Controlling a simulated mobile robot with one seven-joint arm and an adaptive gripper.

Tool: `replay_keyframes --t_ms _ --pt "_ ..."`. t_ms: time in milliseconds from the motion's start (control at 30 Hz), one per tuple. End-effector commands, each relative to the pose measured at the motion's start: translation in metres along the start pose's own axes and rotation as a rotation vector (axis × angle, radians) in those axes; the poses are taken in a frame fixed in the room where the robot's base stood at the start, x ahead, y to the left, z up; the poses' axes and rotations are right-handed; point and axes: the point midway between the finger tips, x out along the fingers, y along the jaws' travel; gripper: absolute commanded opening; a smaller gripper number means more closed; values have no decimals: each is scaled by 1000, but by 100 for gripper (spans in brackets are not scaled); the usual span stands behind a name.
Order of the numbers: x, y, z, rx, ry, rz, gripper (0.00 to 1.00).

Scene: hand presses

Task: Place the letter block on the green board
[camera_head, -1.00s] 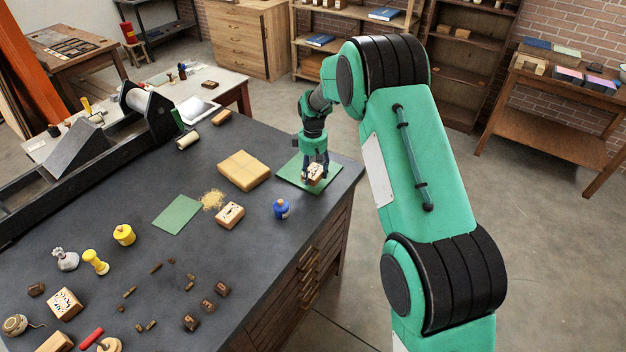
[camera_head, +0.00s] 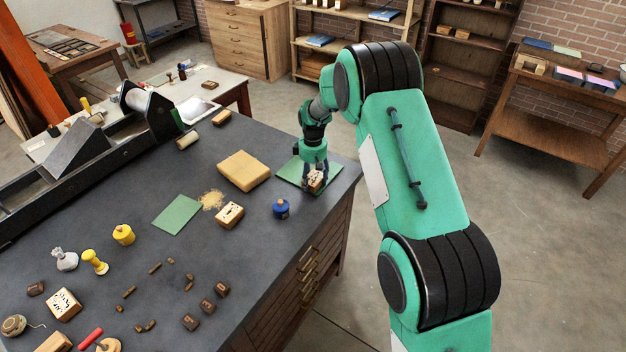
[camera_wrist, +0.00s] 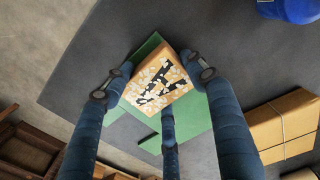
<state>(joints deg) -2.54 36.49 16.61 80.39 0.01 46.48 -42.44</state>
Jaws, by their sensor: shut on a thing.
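The letter block (camera_wrist: 160,82) is a tan wooden block with a dark letter mark on a speckled white face. In the wrist view it sits between the fingers of my gripper (camera_wrist: 155,85), which is shut on it. In the head view the block (camera_head: 317,180) shows at my gripper (camera_head: 314,178), over the green board (camera_head: 290,172) near the table's far right corner. The green board also lies behind the block in the wrist view (camera_wrist: 194,118). I cannot tell whether the block touches the board.
A second green board (camera_head: 177,214) and another letter block (camera_head: 229,215) lie further left. The table edge is close on the right.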

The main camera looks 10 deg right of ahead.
Motion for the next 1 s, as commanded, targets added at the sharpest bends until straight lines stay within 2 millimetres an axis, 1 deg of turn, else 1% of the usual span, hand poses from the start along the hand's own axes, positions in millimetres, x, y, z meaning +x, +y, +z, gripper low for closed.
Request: replay_keyframes --t_ms 100,133,200,533,667,767,867,1000 --pt "3 0 0 0 0 0 28" --pt "3 0 0 0 0 0 60" --pt "3 0 0 0 0 0 74" --pt "2 0 0 0 0 0 75" --pt "-2 0 0 0 0 0 75" --pt "-8 0 0 0 0 0 75" --pt "-19 0 0 0 0 0 75" --pt "-39 0 0 0 1 1 75"
